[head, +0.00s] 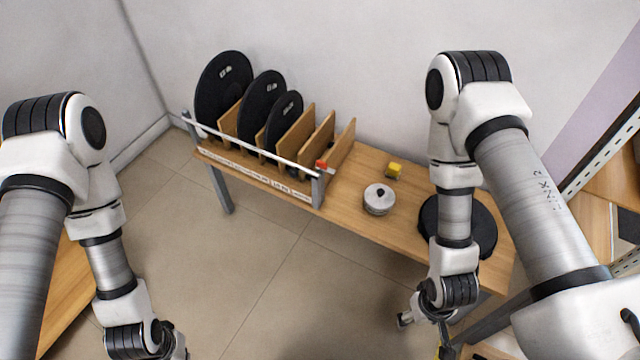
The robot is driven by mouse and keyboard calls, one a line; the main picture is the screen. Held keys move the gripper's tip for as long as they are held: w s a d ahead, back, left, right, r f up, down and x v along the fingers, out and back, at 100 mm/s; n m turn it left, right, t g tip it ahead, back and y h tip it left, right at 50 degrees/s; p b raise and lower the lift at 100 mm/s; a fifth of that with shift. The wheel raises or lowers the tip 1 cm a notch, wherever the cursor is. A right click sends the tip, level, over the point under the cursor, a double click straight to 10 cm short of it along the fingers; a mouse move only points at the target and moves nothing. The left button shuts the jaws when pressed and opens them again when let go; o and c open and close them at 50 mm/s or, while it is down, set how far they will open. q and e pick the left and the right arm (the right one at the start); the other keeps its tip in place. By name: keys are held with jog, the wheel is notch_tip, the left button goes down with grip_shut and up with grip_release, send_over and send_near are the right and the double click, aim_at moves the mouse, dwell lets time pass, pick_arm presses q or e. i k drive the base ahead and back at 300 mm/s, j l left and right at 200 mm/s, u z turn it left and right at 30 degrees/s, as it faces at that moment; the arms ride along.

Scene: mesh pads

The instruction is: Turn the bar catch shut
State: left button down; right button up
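A thin silver bar (250,150) runs along the front of a wooden rack, from a grey post (190,125) at its left end to a grey post (318,190) at its right end. A small red piece (322,165) sits at the top of the right post; whether it is turned shut is too small to tell. My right arm reaches down over the right side of the bench, well right of the red piece. Its gripper is partly cut off at the bottom edge, and its opening is unclear. My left arm comes down at the lower left; its fingers are out of frame.
Several black discs (223,88) stand between wooden dividers (297,135) behind the bar. On the bench (350,222) are a silver round weight (378,199), a yellow block (394,170) and a black disc (482,225) partly behind my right arm. Shelving (600,165) stands at right.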

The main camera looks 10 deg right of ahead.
aim_at(320, 165)
jog(key=i+j+z, duration=0.15)
jog(key=z, duration=0.25)
jog(key=i+j+z, duration=0.1)
jog(key=j+z, duration=0.15)
jog(key=z, duration=0.15)
jog(key=j+z, duration=0.25)
jog(key=z, duration=0.15)
jog(key=i, duration=0.05)
